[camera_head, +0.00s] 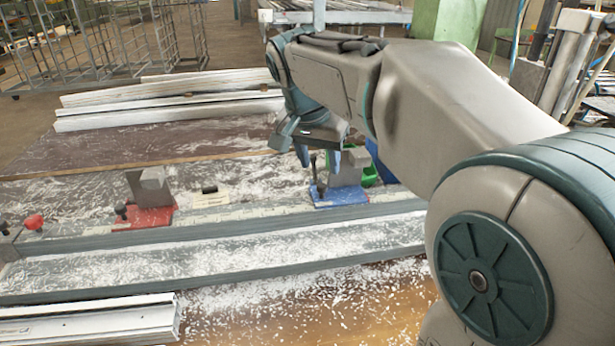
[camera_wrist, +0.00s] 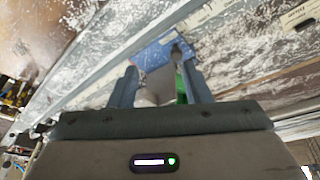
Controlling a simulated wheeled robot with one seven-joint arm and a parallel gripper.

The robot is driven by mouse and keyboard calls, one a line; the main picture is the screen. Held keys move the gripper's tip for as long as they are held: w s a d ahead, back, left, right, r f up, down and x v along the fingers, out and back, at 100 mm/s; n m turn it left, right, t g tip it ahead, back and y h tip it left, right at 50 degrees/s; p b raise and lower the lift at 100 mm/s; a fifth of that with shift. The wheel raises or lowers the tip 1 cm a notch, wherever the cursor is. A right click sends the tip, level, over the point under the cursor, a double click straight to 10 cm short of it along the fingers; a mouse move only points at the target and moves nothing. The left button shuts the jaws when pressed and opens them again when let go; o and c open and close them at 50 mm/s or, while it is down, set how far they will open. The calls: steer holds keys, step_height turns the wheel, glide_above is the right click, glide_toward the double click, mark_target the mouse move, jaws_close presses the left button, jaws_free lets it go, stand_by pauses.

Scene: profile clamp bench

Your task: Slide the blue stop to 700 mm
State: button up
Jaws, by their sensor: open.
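The blue stop (camera_head: 335,193) sits on the rail of the bench, right of the middle in the head view. It has a blue base, a grey block and a dark upright knob. It also shows in the wrist view (camera_wrist: 150,54), just beyond my fingertips. My gripper (camera_head: 306,158) is open above and beside the blue stop. In the wrist view the two fingers of my gripper (camera_wrist: 160,72) stand apart with part of the stop's grey block between them. I cannot tell whether they touch it. The scale marks along the rail (camera_head: 235,212) are too small to read.
A red stop (camera_head: 147,212) stands farther left on the same rail. A green thing (camera_head: 370,176) is behind the blue stop. White profiles (camera_head: 170,98) lie at the back and more (camera_head: 90,322) at the front left. White chips cover the bench. The rail between the stops looks clear.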

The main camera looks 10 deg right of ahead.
steer(key=m, duration=0.2)
glide_toward(322, 185)
steer(key=shift+h, duration=0.4)
steer(key=x, duration=0.2)
steer(key=b+x, duration=0.1)
steer(key=x, duration=0.2)
steer(key=b+x, duration=0.1)
steer(key=x, duration=0.2)
steer(key=shift+a+f, duration=0.3)
steer(key=shift+f, duration=0.05)
